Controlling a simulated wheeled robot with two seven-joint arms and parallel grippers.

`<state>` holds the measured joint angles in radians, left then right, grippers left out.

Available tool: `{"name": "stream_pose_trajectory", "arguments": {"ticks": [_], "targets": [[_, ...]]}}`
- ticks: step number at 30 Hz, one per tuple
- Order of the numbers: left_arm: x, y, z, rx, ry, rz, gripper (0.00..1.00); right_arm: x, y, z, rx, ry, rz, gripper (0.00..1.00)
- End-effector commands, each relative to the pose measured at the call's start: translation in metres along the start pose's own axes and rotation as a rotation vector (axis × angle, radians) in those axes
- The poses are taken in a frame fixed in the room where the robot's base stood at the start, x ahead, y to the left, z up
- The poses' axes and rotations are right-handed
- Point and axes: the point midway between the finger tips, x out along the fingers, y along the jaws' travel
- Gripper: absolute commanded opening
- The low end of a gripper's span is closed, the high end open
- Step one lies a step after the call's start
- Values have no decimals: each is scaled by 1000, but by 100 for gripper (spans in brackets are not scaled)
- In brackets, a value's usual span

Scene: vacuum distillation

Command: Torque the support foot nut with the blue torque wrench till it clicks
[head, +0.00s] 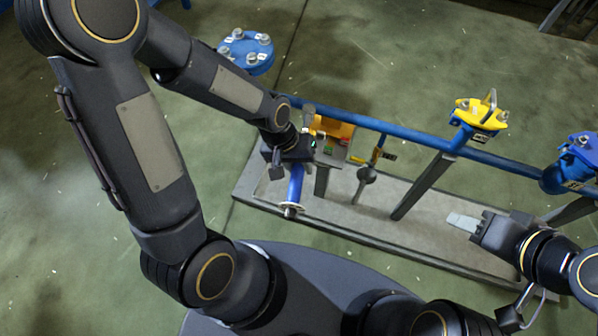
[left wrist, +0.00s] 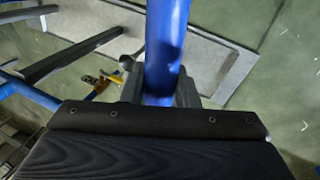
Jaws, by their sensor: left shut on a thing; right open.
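My left gripper (head: 292,160) is shut on a blue bar, which I take to be the blue torque wrench (head: 296,185). It is above the left part of the grey base slab. The bar's lower end in the head view has a silver disc-like piece. In the left wrist view the blue bar (left wrist: 166,45) runs up between the two fingers (left wrist: 160,90). I cannot make out the support foot nut or whether the wrench touches it. My right gripper (head: 465,222) is open and empty over the right part of the slab.
A grey base slab (head: 335,215) lies on the green floor. A long blue pipe (head: 400,131) crosses above it on slanted grey legs.

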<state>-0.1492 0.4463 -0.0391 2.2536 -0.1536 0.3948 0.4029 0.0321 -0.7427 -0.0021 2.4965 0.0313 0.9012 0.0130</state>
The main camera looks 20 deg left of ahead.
Motion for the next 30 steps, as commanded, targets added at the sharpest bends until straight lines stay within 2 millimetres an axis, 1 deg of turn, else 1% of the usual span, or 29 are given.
{"name": "stream_pose_trajectory", "arguments": {"ticks": [11,16,30], "targets": [[-1,1,0,0,4,3,0,0,0,0,0,1,0,44],[0,1,4,0,11,6,0,3,2,1,0,0,0,44],[33,-9,5,-1,9,6,0,28,13,14,0,0,0,44]]}}
